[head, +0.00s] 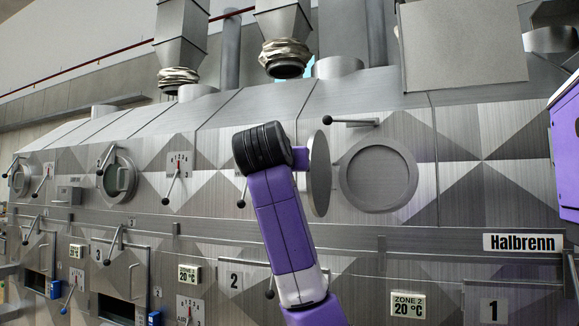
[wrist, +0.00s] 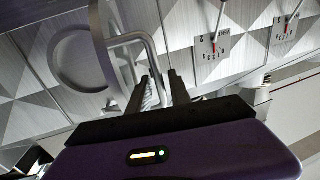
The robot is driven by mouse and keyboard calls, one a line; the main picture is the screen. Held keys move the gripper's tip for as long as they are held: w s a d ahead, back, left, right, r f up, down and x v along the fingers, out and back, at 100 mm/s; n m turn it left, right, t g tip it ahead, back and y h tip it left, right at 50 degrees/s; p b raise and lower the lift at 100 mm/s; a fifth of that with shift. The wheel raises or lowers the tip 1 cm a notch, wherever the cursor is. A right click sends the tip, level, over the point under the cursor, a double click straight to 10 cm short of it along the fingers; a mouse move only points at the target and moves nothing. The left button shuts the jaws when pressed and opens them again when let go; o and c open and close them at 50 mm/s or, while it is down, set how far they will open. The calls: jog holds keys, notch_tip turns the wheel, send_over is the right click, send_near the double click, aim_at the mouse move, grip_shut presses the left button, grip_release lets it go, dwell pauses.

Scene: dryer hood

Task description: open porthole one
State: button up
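Porthole one appears as a round grey rimmed opening (head: 379,176) in the hood wall, right of centre in the head view. Its round cover (head: 319,173) stands out from the wall on the left side, seen nearly edge-on. In the wrist view the round rim (wrist: 82,61) is at upper left, with the cover's edge (wrist: 103,45) in front of it. A bent metal handle (wrist: 151,52) stands off the cover. My gripper (wrist: 158,86) is open, its two dark fingers apart, with the handle's rod showing between them. In the head view my arm hides the fingers.
A black-knobbed lever (head: 350,121) sits above the porthole. Another porthole (head: 118,177) and several dial levers (head: 177,172) line the wall to the left. A purple panel (head: 566,146) stands at the right edge. The wall right of the porthole is clear.

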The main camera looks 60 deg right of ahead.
jog(key=shift+o, duration=0.2)
jog(key=b+v, duration=0.2)
jog(key=v, duration=0.5)
jog(key=shift+s+a+b, duration=0.15)
jog(key=shift+a+b, duration=0.2)
jog(key=shift+b, duration=0.05)
